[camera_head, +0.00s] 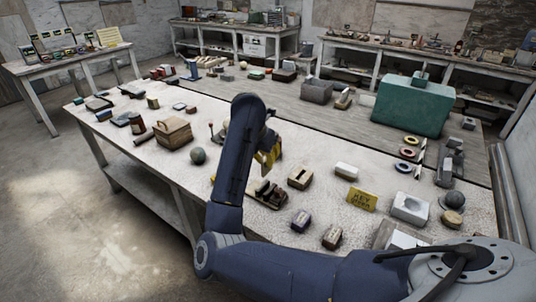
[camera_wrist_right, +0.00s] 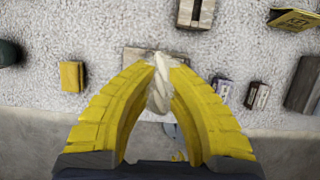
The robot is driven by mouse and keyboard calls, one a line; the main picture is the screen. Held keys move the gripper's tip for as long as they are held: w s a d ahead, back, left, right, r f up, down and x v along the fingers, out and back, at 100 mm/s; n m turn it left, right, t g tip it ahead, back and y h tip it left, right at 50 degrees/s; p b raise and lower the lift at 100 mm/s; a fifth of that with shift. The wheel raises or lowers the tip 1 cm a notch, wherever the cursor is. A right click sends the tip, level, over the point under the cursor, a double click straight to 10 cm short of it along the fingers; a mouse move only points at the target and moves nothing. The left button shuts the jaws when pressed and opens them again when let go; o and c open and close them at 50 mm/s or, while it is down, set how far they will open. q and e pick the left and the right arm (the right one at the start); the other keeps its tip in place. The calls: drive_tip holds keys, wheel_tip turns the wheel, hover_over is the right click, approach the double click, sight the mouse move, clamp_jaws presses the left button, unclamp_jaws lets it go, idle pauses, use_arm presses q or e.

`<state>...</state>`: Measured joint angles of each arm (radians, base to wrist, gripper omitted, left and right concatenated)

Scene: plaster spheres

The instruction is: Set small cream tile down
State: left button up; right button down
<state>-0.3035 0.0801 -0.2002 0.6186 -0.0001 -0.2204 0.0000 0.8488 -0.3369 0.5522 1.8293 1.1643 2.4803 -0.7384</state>
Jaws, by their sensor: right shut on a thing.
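My right gripper (camera_head: 268,157) has yellow fingers and hangs over the pale worktop (camera_head: 225,110) near its front edge. In the right wrist view its fingertips (camera_wrist_right: 166,66) are closed on a small cream piece (camera_wrist_right: 160,88). It looks like the small cream tile, seen nearly edge-on, but its full outline is hidden by the fingers. A grey-brown block (camera_wrist_right: 140,58) shows behind the fingertips, partly covered; I cannot tell whether the cream piece touches it. My left gripper is in neither view.
A wooden box (camera_head: 172,134) and a grey sphere (camera_head: 198,156) sit left of my right arm. A slotted block (camera_head: 300,177), a white block (camera_head: 346,171) and a yellow sign (camera_head: 362,200) lie to the right. A green case (camera_head: 413,105) stands farther back.

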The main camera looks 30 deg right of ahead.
sight(266, 171)
drive_tip(key=shift+a+r, duration=0.1)
drive_tip(key=shift+a, duration=0.15)
drive_tip(key=shift+d, duration=0.1)
drive_tip(key=shift+f, duration=2.8)
drive_tip(key=shift+f, duration=2.4)
drive_tip(key=c, duration=1.5)
unclamp_jaws()
